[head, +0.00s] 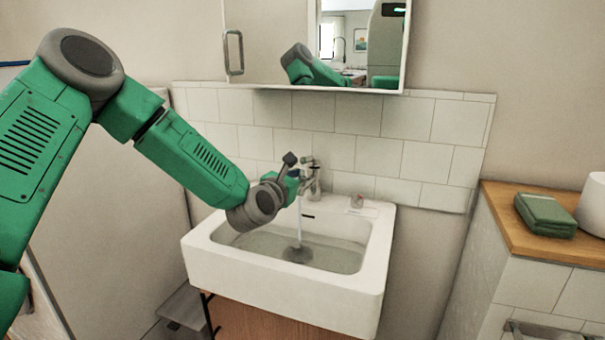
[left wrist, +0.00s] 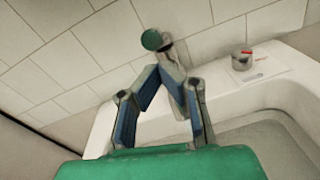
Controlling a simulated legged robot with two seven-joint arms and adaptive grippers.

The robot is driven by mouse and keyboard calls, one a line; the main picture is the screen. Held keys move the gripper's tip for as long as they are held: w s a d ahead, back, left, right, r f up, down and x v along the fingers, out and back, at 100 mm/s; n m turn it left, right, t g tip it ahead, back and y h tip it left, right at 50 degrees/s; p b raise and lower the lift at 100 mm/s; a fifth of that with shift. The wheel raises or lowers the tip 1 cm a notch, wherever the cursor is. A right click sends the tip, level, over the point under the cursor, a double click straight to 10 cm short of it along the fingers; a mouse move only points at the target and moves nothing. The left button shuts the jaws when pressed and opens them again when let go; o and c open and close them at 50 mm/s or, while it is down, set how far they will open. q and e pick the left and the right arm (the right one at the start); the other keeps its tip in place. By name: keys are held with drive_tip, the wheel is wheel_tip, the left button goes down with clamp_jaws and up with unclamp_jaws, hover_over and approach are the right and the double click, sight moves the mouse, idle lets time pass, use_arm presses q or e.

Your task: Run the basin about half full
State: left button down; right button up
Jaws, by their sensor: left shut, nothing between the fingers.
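The white basin (head: 372,285) stands against the tiled wall, with clear water (head: 335,253) pooled over its floor. The metal tap (head: 313,180) is at its back rim, and a stream of water (head: 299,218) falls from it to the drain. The tap has a raised lever with a dark end (head: 289,158). My left gripper (head: 293,184) is shut and empty beside the tap, partly covering it. In the left wrist view its fingertips (left wrist: 158,73) meet just in front of the tap (left wrist: 174,52); I cannot tell whether they touch. My right gripper is not in view.
A mirror cabinet (head: 362,45) hangs above the basin. A small metal item (head: 357,201) sits on the back rim, right of the tap. A wooden counter (head: 505,205) at the right holds a folded green towel (head: 544,214) and a white object (head: 594,203).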

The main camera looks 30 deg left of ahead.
sight(303, 163)
use_arm(q)
drive_tip(key=shift+x, duration=1.25)
drive_tip(key=shift+w+a+f, duration=0.1)
drive_tip(key=shift+w+a, duration=0.1)
drive_tip(key=shift+w, duration=0.3)
drive_tip(key=shift+a, duration=0.15)
drive_tip(key=shift+w+r+g+p, duration=0.25)
drive_tip(key=shift+r+g+p, duration=0.25)
drive_tip(key=shift+r+p, duration=0.55)
drive_tip(key=shift+f, duration=0.25)
